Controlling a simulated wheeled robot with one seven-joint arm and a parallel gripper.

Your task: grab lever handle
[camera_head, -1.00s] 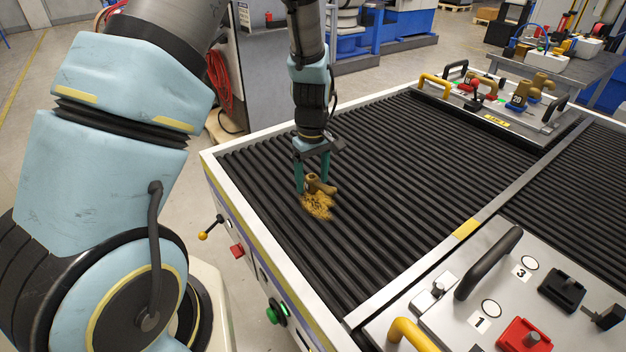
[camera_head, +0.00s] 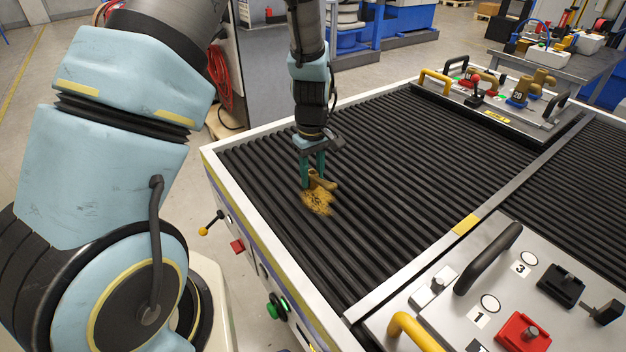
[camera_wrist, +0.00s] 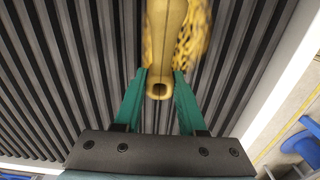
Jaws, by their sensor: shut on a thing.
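My gripper (camera_head: 312,182) is low over the black ribbed table (camera_head: 400,150), near its left side. Its two green fingers are shut on a brass-coloured part (camera_head: 319,203) with a tube-like end and a mottled yellow, black-flecked portion. In the wrist view, the fingers lie on both sides of the brass tube (camera_wrist: 160,55), whose open end faces the palm. The mottled portion is blurred there. I cannot tell whether this part is the lever handle. A small lever with a yellow ball knob (camera_head: 203,231) sticks out of the table's left side, apart from my gripper.
A metal fixture tray (camera_head: 455,285) with handles, a red block (camera_head: 522,333) and black blocks stands at the front right. Another tray (camera_head: 500,118) with brass fittings is at the back right. The ribbed surface between is clear. A pale raised rim edges the table.

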